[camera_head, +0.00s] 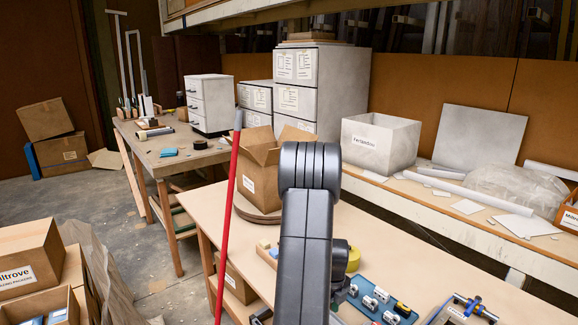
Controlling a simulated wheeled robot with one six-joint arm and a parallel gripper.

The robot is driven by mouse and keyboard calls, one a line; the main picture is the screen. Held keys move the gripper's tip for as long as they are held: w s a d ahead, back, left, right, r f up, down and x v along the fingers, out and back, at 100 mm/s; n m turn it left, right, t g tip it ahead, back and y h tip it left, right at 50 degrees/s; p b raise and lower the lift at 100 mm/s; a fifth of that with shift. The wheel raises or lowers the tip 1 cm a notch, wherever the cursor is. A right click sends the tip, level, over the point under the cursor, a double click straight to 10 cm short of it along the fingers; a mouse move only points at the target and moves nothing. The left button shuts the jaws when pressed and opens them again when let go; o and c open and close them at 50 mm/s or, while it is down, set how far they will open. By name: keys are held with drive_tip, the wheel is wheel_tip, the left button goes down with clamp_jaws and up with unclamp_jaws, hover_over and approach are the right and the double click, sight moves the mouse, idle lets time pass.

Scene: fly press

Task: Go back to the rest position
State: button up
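My arm (306,220) rises as a dark grey link in the middle of the view, with its rounded joint at the top. It stands in front of the pale worktable (405,255) and hides part of it. My gripper does not show, so its fingers and anything in them cannot be seen.
A thin red pole (229,215) stands upright, slightly tilted, just left of my arm. An open cardboard box (259,180) sits behind it. A blue tray (362,301) with small parts and a yellow roll (353,259) lie right of my arm. Stacked cartons (27,262) stand at left.

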drive_tip(key=shift+s+d, duration=0.45)
drive_tip(key=shift+s, duration=0.2)
drive_tip(key=shift+s+d, duration=0.45)
drive_tip(key=shift+s, duration=0.2)
